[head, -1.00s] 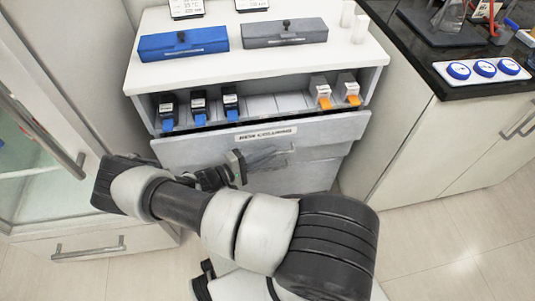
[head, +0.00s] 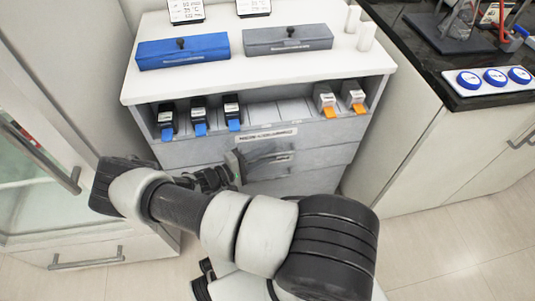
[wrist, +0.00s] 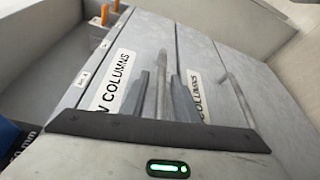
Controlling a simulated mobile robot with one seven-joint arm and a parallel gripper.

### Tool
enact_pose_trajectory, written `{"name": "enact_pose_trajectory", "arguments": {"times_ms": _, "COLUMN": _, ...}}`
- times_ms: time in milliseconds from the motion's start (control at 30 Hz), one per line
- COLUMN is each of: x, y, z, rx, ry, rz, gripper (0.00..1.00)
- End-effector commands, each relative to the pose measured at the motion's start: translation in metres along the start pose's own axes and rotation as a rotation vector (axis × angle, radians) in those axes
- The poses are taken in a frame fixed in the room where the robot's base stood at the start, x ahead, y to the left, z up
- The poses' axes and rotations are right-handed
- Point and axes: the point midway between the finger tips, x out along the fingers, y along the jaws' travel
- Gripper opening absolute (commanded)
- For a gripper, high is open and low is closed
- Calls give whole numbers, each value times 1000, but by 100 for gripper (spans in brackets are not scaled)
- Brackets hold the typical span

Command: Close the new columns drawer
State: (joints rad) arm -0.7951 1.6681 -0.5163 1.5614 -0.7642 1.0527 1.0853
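The new columns drawer (head: 215,150) is the grey top drawer of the white cabinet, with a white label on its front. It looks in or nearly in; a small remaining gap cannot be ruled out. In the wrist view its label (wrist: 113,82) reads partly "COLUMNS". Its bar handle (wrist: 161,85) stands between the two fingers of my gripper (wrist: 163,97). The fingers look apart, with a small space beside the bar. In the head view my gripper (head: 238,166) is at the drawer front, partly hidden by my arm.
Above the drawer, an open bay holds blue-tipped columns (head: 199,115) and orange-tipped columns (head: 325,100). A blue box (head: 183,50) and a grey box (head: 288,39) stand on top. A glass-door cabinet (head: 40,190) is close on the left, a dark counter (head: 430,55) on the right.

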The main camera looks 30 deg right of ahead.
Motion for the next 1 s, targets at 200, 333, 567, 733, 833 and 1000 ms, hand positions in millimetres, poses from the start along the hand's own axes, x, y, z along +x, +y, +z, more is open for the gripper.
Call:
{"name": "enact_pose_trajectory", "arguments": {"times_ms": 200, "x": -30, "y": 0, "z": -1, "rx": 2, "ry": 4, "rz": -3, "gripper": 28}}
{"name": "enact_pose_trajectory", "arguments": {"times_ms": 333, "x": -61, "y": 0, "z": -1, "rx": 2, "ry": 5, "rz": -4, "gripper": 28}}
{"name": "enact_pose_trajectory", "arguments": {"times_ms": 567, "x": -118, "y": 0, "z": -1, "rx": 2, "ry": 4, "rz": -2, "gripper": 28}}
{"name": "enact_pose_trajectory", "arguments": {"times_ms": 733, "x": -150, "y": 0, "z": -1, "rx": 2, "ry": 4, "rz": -2, "gripper": 28}}
{"name": "enact_pose_trajectory", "arguments": {"times_ms": 833, "x": -163, "y": 0, "z": -1, "rx": 2, "ry": 3, "rz": -1, "gripper": 28}}
{"name": "enact_pose_trajectory", "arguments": {"times_ms": 1000, "x": -172, "y": 0, "z": -1, "rx": 0, "ry": 1, "rz": 0, "gripper": 28}}
